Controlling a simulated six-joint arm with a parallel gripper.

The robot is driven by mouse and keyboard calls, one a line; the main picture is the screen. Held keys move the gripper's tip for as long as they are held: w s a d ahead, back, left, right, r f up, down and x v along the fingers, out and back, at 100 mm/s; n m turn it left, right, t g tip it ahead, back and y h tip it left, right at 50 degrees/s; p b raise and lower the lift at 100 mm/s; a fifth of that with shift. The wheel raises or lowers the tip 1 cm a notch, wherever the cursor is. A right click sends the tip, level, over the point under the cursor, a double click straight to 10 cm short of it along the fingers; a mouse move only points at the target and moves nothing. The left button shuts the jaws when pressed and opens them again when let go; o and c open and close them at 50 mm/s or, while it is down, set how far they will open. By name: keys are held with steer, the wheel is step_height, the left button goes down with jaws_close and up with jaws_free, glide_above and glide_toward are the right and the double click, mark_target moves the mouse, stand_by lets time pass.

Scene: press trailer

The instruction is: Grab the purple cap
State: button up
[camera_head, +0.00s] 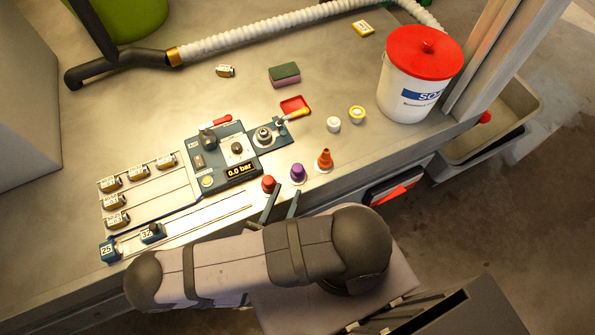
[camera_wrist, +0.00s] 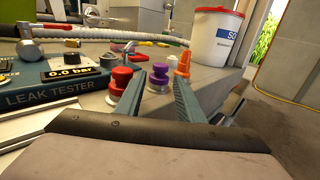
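The purple cap (camera_head: 298,172) stands upright on a pale round base near the bench's front edge, right of a red cap (camera_head: 268,184) and left of an orange cone-shaped cap (camera_head: 325,159). My gripper (camera_head: 287,191) is open and empty, low at the bench's front edge, on the near side of the caps. In the wrist view the purple cap (camera_wrist: 159,75) shows between the two fingers of my gripper (camera_wrist: 158,96), just beyond their tips. The red cap (camera_wrist: 121,79) shows close to the left finger, and the orange cap (camera_wrist: 183,65) beyond the right finger.
The leak tester (camera_head: 225,160) reads 0.0 bar, left of the caps. A white cap (camera_head: 333,124) and a yellow-and-white one (camera_head: 357,114) stand behind them. A white bucket with a red lid (camera_head: 415,85) stands at back right. A ribbed hose (camera_head: 270,30) crosses the back.

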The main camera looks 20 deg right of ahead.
mark_target(295, 173)
steer(key=shift+d, duration=0.1)
steer(key=shift+p+x, duration=0.4)
steer(key=shift+x, duration=0.65)
steer(key=shift+r+p+x, duration=0.15)
steer(key=shift+p+x, duration=0.4)
steer(key=shift+x, duration=0.3)
steer(key=shift+r+p+x, duration=0.15)
steer(key=shift+p+x, duration=0.35)
steer(key=shift+x, duration=1.2)
steer(key=shift+f, duration=0.15)
jaws_close()
